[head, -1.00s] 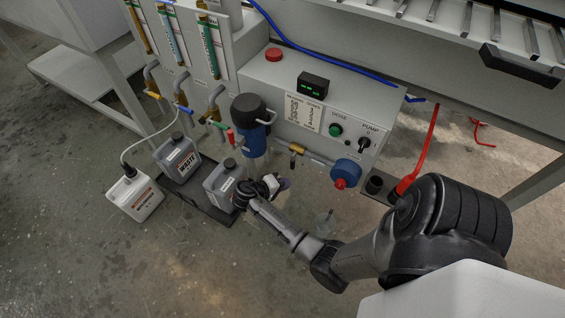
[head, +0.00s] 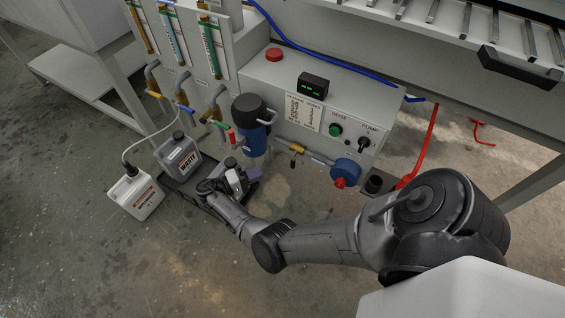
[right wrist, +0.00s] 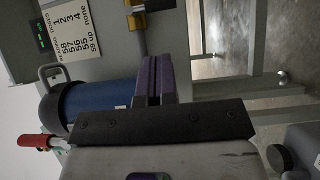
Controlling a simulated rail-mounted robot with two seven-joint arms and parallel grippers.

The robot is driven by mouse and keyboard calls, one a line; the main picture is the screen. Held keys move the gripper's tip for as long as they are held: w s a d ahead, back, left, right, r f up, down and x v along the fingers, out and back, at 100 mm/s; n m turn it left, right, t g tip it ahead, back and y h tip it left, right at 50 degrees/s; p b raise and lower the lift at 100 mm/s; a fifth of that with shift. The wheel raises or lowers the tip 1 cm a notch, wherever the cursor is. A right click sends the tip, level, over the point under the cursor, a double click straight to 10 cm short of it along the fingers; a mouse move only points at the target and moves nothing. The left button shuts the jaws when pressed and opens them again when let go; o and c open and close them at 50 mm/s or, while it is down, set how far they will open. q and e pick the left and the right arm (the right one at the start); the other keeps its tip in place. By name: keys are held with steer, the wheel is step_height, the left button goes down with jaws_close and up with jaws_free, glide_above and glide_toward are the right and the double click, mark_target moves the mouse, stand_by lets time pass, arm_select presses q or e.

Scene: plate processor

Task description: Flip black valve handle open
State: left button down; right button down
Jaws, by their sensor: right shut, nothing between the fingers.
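In the right wrist view, a dark part that looks like the black valve handle (right wrist: 158,5) is at the top edge, beside a brass valve body (right wrist: 137,20) on a grey pipe. My right gripper (head: 255,173) is below and left of that valve, just under the filter, apart from the valve. Its purple fingers (right wrist: 152,78) are shut and empty. My left gripper is not in view.
The blue filter housing (head: 250,125) with its black cap stands close above the gripper. Red, green, blue and yellow valve handles line the left pipes. The pump (head: 345,172) is at right.

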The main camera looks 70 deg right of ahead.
mark_target(293, 161)
steer(key=b+x, duration=0.1)
steer(key=x, duration=0.9)
steer(key=shift+b, duration=0.4)
